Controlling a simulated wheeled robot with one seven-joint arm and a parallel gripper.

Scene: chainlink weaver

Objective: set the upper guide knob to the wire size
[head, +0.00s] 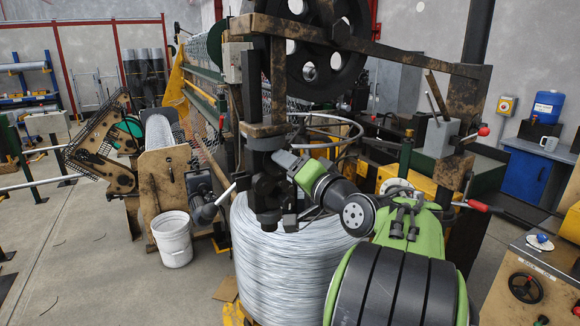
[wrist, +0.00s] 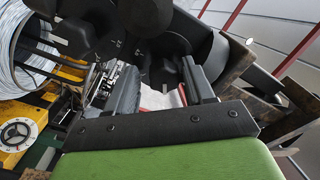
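The dark wire guide assembly (head: 266,185) hangs under the big black wheel (head: 330,50), above the wire coil (head: 290,265) in the head view. My green and black arm reaches up to its right side. The fingers are hard to tell from the dark parts there. In the wrist view my gripper (wrist: 160,72) shows two grey fingers spread apart, with nothing clearly held. Dark rounded parts (wrist: 135,35) stand close in front of the fingertips. I cannot tell which of them is the upper guide knob, nor read any wire size or knob setting.
A worn steel post and beam (head: 470,100) frame the right side. A lever with a red ball (head: 483,131) sticks out there. A white bucket (head: 172,238) stands left of the coil. A control cabinet with a handwheel (head: 525,288) is at lower right. Floor at left is mostly clear.

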